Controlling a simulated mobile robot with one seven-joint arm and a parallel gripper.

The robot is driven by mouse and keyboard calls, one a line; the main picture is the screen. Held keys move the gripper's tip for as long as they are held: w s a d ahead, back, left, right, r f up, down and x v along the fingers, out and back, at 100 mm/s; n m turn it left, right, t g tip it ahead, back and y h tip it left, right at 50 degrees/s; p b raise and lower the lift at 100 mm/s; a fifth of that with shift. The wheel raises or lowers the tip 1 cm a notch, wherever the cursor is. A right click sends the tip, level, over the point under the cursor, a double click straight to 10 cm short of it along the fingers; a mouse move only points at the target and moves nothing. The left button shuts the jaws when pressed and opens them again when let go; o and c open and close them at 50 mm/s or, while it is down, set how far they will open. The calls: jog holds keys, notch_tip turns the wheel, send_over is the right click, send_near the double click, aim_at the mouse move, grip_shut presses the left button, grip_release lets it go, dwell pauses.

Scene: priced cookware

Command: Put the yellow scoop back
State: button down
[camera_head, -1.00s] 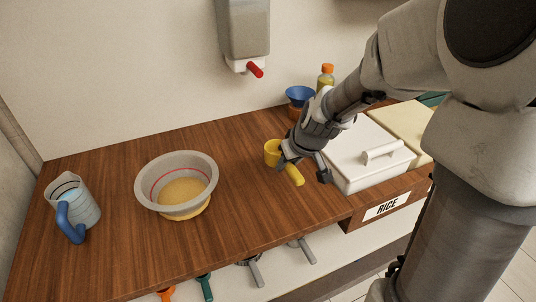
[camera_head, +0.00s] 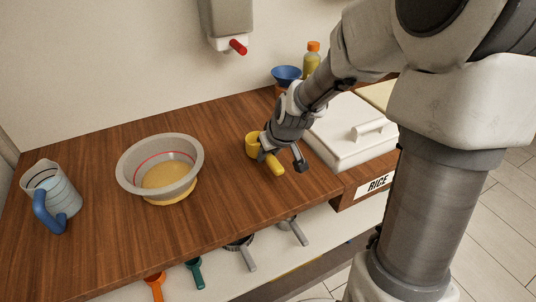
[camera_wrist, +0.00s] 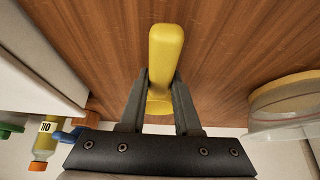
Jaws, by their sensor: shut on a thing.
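The yellow scoop (camera_head: 274,166) is at the right part of the wooden counter, its cup toward the back left and its handle toward the front. My gripper (camera_head: 281,160) is over it with the fingers on either side. In the wrist view the scoop (camera_wrist: 166,48) is between the two fingers of my gripper (camera_wrist: 160,80), which is shut on it. I cannot tell whether the scoop touches the counter. Several measuring tools hang below the counter's front edge, among them an orange one (camera_head: 155,286), a green one (camera_head: 196,273) and a grey one (camera_head: 247,257).
A white lidded bin (camera_head: 350,140) labelled RICE is close right of my gripper. A bottle (camera_head: 311,62) and blue funnel (camera_head: 287,74) stand behind. Mid-counter is clear.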

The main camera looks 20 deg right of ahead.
jog(key=c, duration=0.6)
grip_release()
jog(key=shift+f, duration=0.1)
jog(key=shift+s+r+p, duration=0.15)
jog(key=shift+r+p, duration=0.25)
jog(key=shift+r, duration=0.2)
jog(key=p+v, duration=0.6)
jog(key=v, duration=0.5)
jog(key=shift+s, duration=0.1)
